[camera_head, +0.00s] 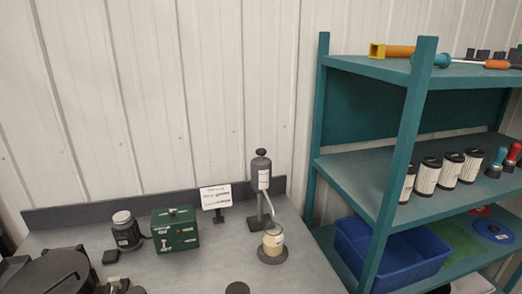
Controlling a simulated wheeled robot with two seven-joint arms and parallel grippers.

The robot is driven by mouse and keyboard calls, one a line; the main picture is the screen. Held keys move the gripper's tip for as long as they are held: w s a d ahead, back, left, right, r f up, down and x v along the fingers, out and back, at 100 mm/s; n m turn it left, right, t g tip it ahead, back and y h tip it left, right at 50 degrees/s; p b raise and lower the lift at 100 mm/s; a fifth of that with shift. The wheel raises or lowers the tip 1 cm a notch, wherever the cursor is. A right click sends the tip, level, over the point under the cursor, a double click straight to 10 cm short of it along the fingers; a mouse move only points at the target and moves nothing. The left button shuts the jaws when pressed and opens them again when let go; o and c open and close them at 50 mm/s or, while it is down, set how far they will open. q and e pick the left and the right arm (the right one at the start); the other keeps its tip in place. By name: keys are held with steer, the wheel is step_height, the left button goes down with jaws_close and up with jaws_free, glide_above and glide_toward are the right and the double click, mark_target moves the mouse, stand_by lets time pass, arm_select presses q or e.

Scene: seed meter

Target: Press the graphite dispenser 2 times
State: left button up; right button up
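The graphite dispenser (263,176) stands on the grey workbench near its back right. A jar with pale contents (273,238) sits below the spout on a round dark base. Neither of my grippers shows in the head view, so nothing is seen touching the dispenser.
A small sign (216,197) and a green box (175,230) stand left of the dispenser, with a dark motor-like device (126,231) beyond. A teal shelf (397,150) rises close on the right. The bench (205,270) is clear in front of the green box.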

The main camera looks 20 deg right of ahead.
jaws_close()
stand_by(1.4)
